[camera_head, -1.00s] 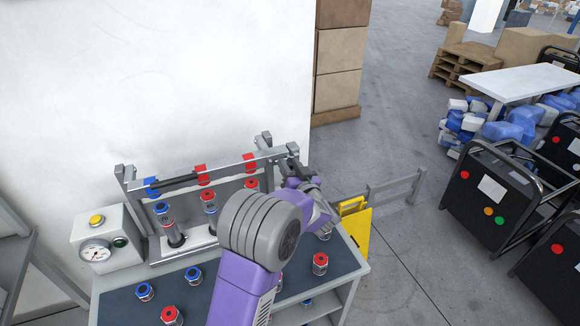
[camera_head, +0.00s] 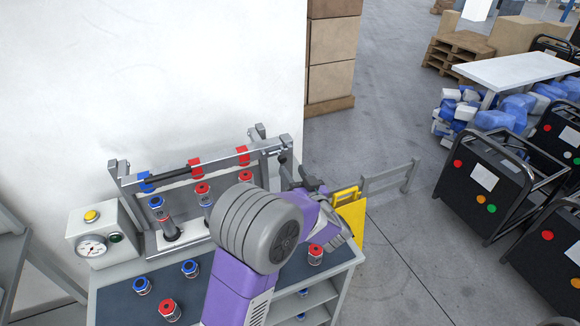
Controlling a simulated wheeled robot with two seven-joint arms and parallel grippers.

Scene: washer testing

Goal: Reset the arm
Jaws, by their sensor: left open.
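My left arm (camera_head: 245,285), purple with a grey ringed joint, reaches up over the workbench from the bottom of the head view. My left gripper (camera_head: 299,174) is dark and small. It is open beside the right end of the test rack, and I see nothing held in it. The arm hides part of its jaws and the middle of the bench. The grey test rack (camera_head: 205,170) has a raised bar with blue and red clips and holds washer pieces with blue and red tops. My right gripper is not in view.
Loose blue-topped (camera_head: 190,268) and red-topped (camera_head: 169,310) pieces stand on the dark bench mat. A gauge box (camera_head: 103,237) with a yellow button is at left. A yellow panel (camera_head: 350,215) stands right of the bench. Black wheeled frames (camera_head: 495,190) stand farther right; the floor between is clear.

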